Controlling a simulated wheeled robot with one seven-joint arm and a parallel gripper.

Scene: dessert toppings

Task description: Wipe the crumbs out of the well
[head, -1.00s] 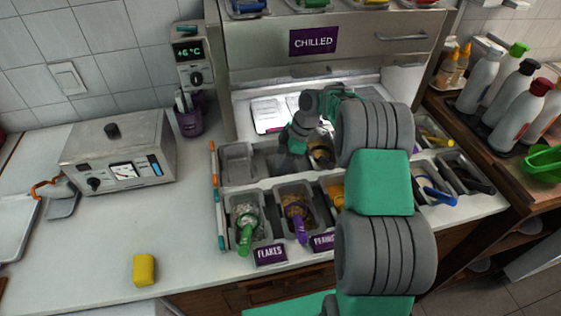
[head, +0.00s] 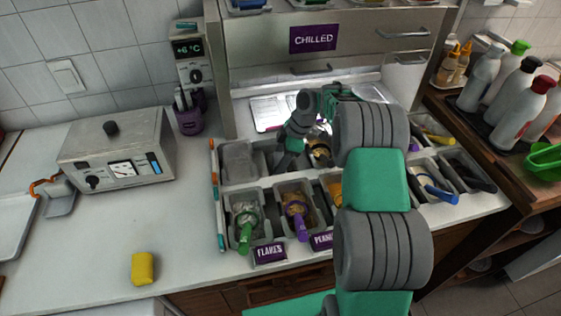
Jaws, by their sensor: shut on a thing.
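My gripper (head: 289,160) is over the back row of topping wells, pointing down at the second well from the left (head: 262,148). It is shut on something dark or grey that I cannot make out. The arm and gripper hide much of that well, and no separate crumbs can be told at this size. The back-left well (head: 238,162) is grey and shows no topping. A yellow sponge-like block (head: 143,268) lies on the counter at the front left, apart from my gripper.
Front wells hold flakes (head: 246,212) and a brown topping (head: 295,207), with green and purple handles sticking out. The chilled cabinet (head: 330,52) stands close behind the wells. A metal control box (head: 118,160) stands left.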

